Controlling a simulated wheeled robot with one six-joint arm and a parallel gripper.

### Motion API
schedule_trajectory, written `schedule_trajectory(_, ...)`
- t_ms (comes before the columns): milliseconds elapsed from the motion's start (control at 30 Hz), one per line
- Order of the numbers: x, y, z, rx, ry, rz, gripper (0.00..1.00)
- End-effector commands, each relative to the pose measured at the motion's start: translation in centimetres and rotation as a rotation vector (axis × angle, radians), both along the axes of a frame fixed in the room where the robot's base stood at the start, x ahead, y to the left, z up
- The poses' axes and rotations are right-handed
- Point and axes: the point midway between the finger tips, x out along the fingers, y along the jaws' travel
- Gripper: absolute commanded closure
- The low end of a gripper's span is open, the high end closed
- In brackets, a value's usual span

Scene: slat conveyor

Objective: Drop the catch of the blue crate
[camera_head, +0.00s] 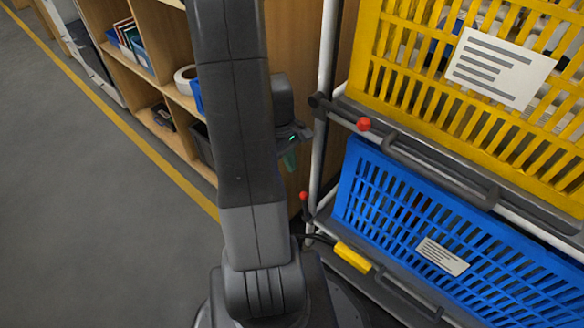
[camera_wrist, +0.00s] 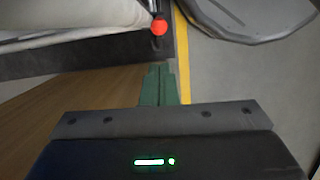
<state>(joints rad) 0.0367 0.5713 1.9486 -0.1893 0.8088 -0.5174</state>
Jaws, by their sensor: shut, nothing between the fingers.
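The blue crate (camera_head: 345,195) sits tilted in the lower level of the rack at the right of the head view, with a white label on its front. A red-tipped catch lever (camera_head: 303,196) stands upright at the left end of its level. My gripper (camera_head: 289,162) is left of the rack post, above and slightly left of that lever, and apart from it. In the wrist view the green fingers (camera_wrist: 159,86) are shut together and empty. A red knob (camera_wrist: 159,27) on a dark stem shows beyond the fingertips; I cannot tell for certain which lever it is.
The yellow crate (camera_head: 480,110) sits on the level above, with its own red knob (camera_head: 364,124). A yellow handle (camera_head: 352,257) is below the blue crate's left end. A wooden shelf unit (camera_head: 165,60) stands behind my arm. Grey floor at left is clear.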

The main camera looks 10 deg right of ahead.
Motion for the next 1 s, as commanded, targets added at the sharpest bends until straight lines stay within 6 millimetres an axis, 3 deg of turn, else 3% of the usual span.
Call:
schedule_trajectory(200, -0.9, -0.5, -4.6, 0.0, 0.004, -0.002, 1.0)
schedule_trajectory(400, -1.4, -0.9, -7.2, 0.0, 0.004, -0.002, 1.0)
schedule_trajectory(600, -1.5, -1.0, -8.0, 0.001, 0.0, -0.001, 1.0)
schedule_trajectory(1000, -2.0, -1.4, -7.7, 0.0, 0.001, -0.002, 1.0)
